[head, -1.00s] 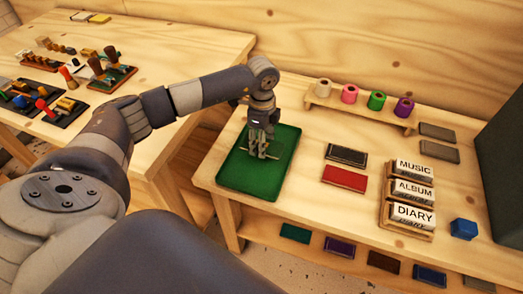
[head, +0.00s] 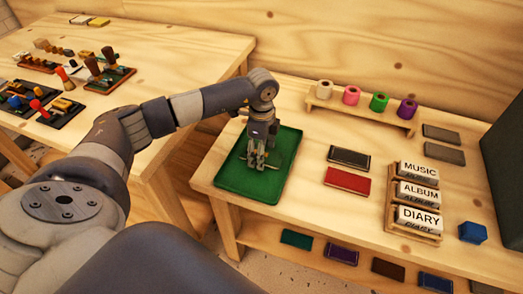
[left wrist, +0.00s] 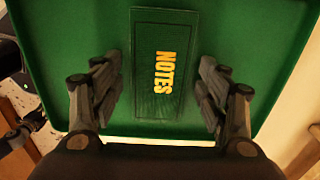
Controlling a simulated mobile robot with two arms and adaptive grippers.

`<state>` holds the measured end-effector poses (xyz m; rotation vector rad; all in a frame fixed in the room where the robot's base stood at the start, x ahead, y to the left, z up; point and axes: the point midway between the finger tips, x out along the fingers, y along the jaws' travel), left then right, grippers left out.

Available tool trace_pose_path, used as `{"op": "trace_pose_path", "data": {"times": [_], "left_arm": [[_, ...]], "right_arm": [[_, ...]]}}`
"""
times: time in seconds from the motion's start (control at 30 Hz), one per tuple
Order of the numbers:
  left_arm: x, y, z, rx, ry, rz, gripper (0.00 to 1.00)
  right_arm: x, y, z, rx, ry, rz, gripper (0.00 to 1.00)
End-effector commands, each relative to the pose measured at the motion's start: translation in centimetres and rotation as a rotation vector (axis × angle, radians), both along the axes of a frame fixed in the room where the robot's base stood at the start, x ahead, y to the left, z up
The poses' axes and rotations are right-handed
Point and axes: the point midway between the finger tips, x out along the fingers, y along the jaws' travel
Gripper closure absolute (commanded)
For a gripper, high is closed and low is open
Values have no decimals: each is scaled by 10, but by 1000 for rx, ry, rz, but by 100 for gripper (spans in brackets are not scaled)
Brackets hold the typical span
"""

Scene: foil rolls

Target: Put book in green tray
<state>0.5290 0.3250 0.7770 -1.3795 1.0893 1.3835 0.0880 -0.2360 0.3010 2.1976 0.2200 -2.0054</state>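The green tray (head: 233,182) sits at the left end of the right-hand table. In the left wrist view the tray floor (left wrist: 60,60) fills most of the picture. A dark green book (left wrist: 150,95) marked "NOTES" in yellow letters lies flat in the tray. My left gripper (head: 258,167) is over the tray, pointing down. In the left wrist view its fingers (left wrist: 160,100) are spread, one on each side of the book, with gaps between them and it. The book is hard to make out in the head view. My right gripper is not in view.
A black book (head: 348,157) and a red book (head: 347,181) lie right of the tray. Labelled holders (head: 418,196), a blue block (head: 472,232) and a rack of coloured rolls (head: 362,115) stand further right. Several books lie on the lower shelf (head: 270,236).

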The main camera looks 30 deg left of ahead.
Motion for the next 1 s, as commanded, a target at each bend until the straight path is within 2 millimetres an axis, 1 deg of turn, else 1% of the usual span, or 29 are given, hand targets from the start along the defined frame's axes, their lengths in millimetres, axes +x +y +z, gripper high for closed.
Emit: {"op": "trace_pose_path", "data": {"times": [0.23, 0.33, 0.37, 0.47, 0.7, 0.8, 0.9, 1.0], "left_arm": [[0, 0, 0, 0, 0, 0, 30], [0, 0, 6, 0, -1, 0, 30], [1, 0, 7, -1, -2, -1, 30], [1, 0, 22, -1, -4, -1, 30], [2, 0, 74, -1, -6, 0, 30], [1, 0, 93, -1, -4, 0, 30], [1, 0, 108, -1, -3, -1, 30], [1, 0, 118, -1, -2, -1, 30]], "right_arm": [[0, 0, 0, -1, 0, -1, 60], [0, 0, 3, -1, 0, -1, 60], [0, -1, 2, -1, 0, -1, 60], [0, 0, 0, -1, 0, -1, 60], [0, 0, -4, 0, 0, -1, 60], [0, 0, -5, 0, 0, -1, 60], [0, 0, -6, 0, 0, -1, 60], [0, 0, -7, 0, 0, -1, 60]]}}
